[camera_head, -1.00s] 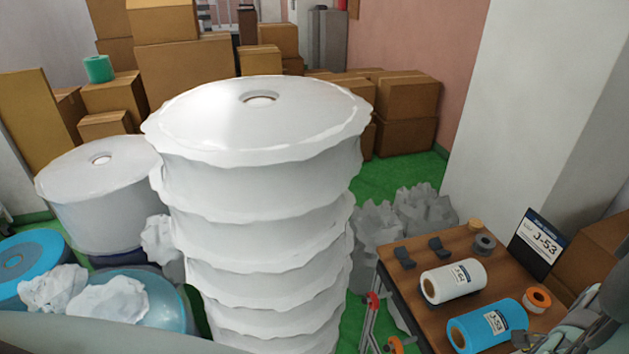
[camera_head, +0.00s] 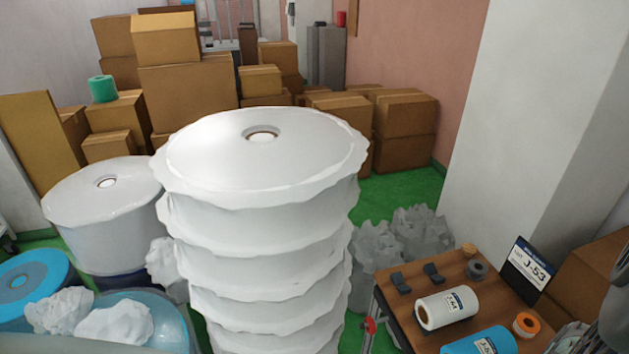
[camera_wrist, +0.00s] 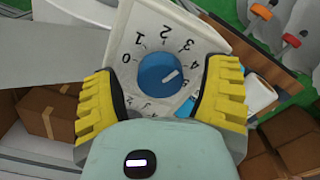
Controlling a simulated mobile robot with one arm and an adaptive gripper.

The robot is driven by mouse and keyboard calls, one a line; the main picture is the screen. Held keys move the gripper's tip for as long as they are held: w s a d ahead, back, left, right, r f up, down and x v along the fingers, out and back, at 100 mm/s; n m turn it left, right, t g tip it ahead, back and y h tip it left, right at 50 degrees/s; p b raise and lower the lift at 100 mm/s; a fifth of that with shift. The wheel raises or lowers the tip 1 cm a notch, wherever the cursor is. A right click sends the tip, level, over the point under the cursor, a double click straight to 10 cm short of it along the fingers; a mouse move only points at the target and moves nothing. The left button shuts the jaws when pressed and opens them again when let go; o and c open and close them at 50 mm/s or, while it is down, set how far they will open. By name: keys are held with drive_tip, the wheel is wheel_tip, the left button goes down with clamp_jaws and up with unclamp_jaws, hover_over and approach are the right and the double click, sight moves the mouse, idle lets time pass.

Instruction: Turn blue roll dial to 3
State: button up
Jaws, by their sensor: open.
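In the wrist view a round blue dial (camera_wrist: 158,76) sits on a white plate (camera_wrist: 122,70) with black numbers around it. I can read 0, 1, 2 and 3 over its top, with further digits on the right and below. The dial's white mark points right and slightly up, past the 3, roughly toward the 4. My gripper (camera_wrist: 163,74) is open, with its yellow-padded fingers on either side of the dial. I cannot tell whether they touch it. In the head view the dial is not visible; a blue roll (camera_head: 483,344) lies on the wooden table (camera_head: 405,312).
The table also holds a white roll (camera_head: 447,306), an orange tape ring (camera_head: 526,325) and a sign (camera_head: 528,265) reading J-53. A tall stack of white rolls (camera_head: 258,190) stands left of it. Cardboard boxes (camera_head: 190,95) fill the back. Green floor (camera_head: 400,190) shows between.

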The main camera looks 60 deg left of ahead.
drive_tip(key=n+p, duration=0.1)
drive_tip(key=n, duration=0.4)
drive_tip(key=shift+n, duration=0.4)
drive_tip(key=n, duration=0.4)
drive_tip(key=shift+n, duration=0.4)
drive_tip(key=shift+w+r+p, duration=0.1)
drive_tip(key=shift+r+p, duration=0.15)
drive_tip(key=shift+p, duration=0.05)
drive_tip(key=shift+r+p, duration=0.95)
drive_tip(key=shift+r, duration=1.25)
wheel_tip(320, 180, up, 12)
drive_tip(key=b, duration=0.2)
drive_tip(key=w+r+m+t+p, duration=0.4)
drive_tip(key=w+r+t, duration=0.6)
drive_tip(key=w, duration=0.3)
drive_tip(key=shift+w+a+r+m+t, duration=0.15)
drive_tip(key=shift+a+r+m+t, duration=0.2)
drive_tip(key=shift+t, duration=0.55)
